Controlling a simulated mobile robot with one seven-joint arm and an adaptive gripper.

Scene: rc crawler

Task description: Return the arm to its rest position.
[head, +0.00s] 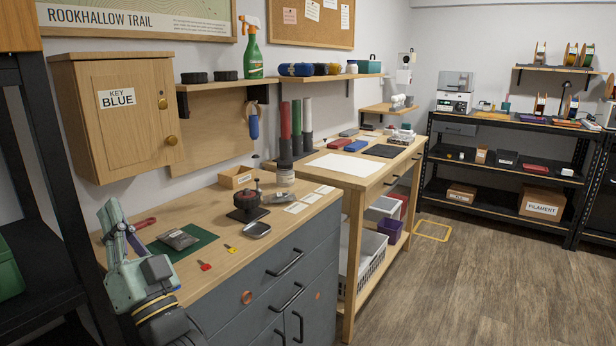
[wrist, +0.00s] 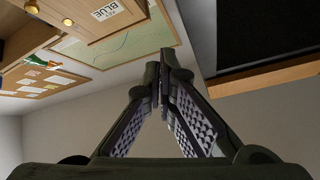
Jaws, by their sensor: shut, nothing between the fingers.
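My gripper (head: 113,222) is at the lower left of the head view, raised at the left end of the wooden-topped bench (head: 225,262). Its fingers point upward. In the wrist view my gripper (wrist: 162,85) has its two fingers together at the tips, with nothing between them. In the head view that cabinet (head: 125,130) is closed and carries a "KEY BLUE" label.
On the bench lie a green mat (head: 190,243) with a grey packet (head: 178,238), a red key (head: 205,266), a yellow key (head: 230,249) and a black-based device (head: 249,202). A dark shelf frame (head: 40,170) stands close at left.

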